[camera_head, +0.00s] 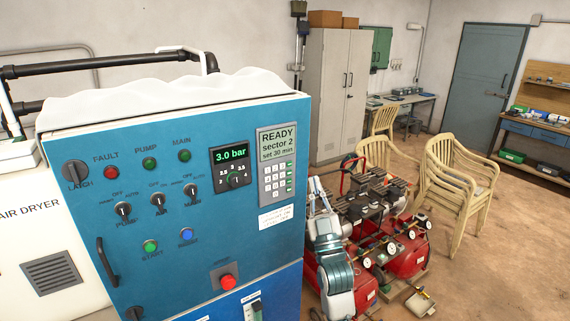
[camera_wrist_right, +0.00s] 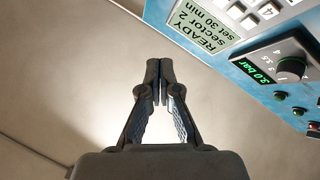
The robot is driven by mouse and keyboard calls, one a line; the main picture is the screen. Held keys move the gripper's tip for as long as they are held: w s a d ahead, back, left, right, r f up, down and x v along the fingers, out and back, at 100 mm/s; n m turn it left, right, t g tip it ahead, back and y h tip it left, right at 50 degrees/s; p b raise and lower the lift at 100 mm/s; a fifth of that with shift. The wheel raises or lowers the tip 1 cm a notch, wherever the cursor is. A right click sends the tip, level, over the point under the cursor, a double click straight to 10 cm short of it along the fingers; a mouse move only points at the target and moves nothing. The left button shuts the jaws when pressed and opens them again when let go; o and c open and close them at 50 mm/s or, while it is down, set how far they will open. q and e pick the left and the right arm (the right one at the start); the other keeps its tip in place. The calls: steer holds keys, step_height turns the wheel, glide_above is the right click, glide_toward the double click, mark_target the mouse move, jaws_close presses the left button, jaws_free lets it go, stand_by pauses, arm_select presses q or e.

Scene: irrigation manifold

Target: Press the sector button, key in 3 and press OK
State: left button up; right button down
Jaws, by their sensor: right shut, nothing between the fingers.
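The blue control cabinet (camera_head: 190,240) fills the left and middle of the head view. Its display (camera_head: 277,143) reads "READY, sector 2, set 30 min". The keypad (camera_head: 276,180), with pale keys and a green-marked right column, sits just below it. The display (camera_wrist_right: 200,27) and part of the keypad (camera_wrist_right: 248,12) also show in the wrist view, turned over at the upper right. My right gripper (camera_wrist_right: 158,68) is shut and empty, apart from the panel. My right arm rises at the cabinet's right side in the head view. My left gripper is not in view.
A pressure dial (camera_head: 235,179) with a "3.0 bar" readout is left of the keypad. Switches, lamps and a red button (camera_head: 228,282) share the panel. Red compressors (camera_head: 405,255) and stacked chairs (camera_head: 458,180) stand right of the cabinet. Open floor lies at the lower right.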

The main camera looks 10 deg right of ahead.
mark_target(289, 164)
steer(key=w, duration=0.2)
steer(key=w+a, duration=0.1)
steer(key=w, duration=0.2)
steer(key=w+a, duration=0.1)
steer(key=w, duration=0.2)
steer(key=shift+w+a, duration=0.15)
steer(key=shift+a, duration=0.1)
steer(key=shift+d+f, duration=0.1)
steer(key=shift+a, duration=0.2)
stand_by(0.6)
stand_by(0.6)
steer(key=shift+w+r, duration=0.2)
steer(key=shift+w, duration=0.1)
